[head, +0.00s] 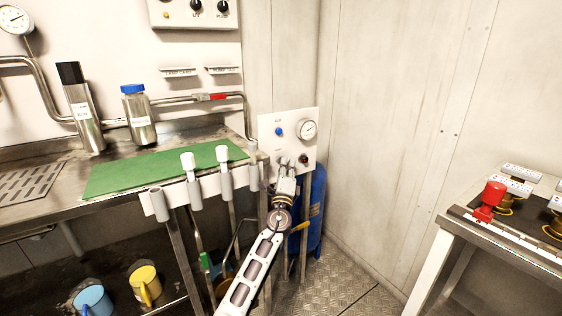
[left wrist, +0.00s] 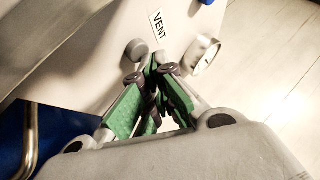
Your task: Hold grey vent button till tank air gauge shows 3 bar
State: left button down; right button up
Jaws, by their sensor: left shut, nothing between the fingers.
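The small white control panel (head: 266,150) stands at the back corner, with the round air gauge (head: 308,129) at its upper right. The gauge needle is too small to read; the gauge also shows side-on in the left wrist view (left wrist: 205,55). In that view the grey vent button (left wrist: 137,50) sits beside the VENT label (left wrist: 159,25). In the head view my gripper seems to cover the button. My left gripper (head: 286,164) is shut and empty in front of the panel's lower part. Its green-padded fingers (left wrist: 151,74) end close to the button; I cannot tell whether they touch it.
The steel bench with a green mat (head: 150,172) is left. A bench with a red valve (head: 489,200) is right.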

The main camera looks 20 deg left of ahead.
pick_arm(q)
jog(key=shift+s+a+f+y, duration=0.1)
jog(key=shift+a+f+y, duration=0.15)
jog(key=shift+a+y, duration=0.2)
dwell(2.0)
jog(key=shift+s+d, duration=0.1)
jog(key=shift+s, duration=0.35)
jog(key=shift+s+d+h, duration=0.1)
jog(key=shift+d+h, duration=0.15)
jog(key=shift+s+d, duration=0.75)
jog(key=shift+d, duration=0.3)
jog(key=shift+s+d, duration=0.75)
jog(key=shift+d, duration=0.25)
dwell(0.8)
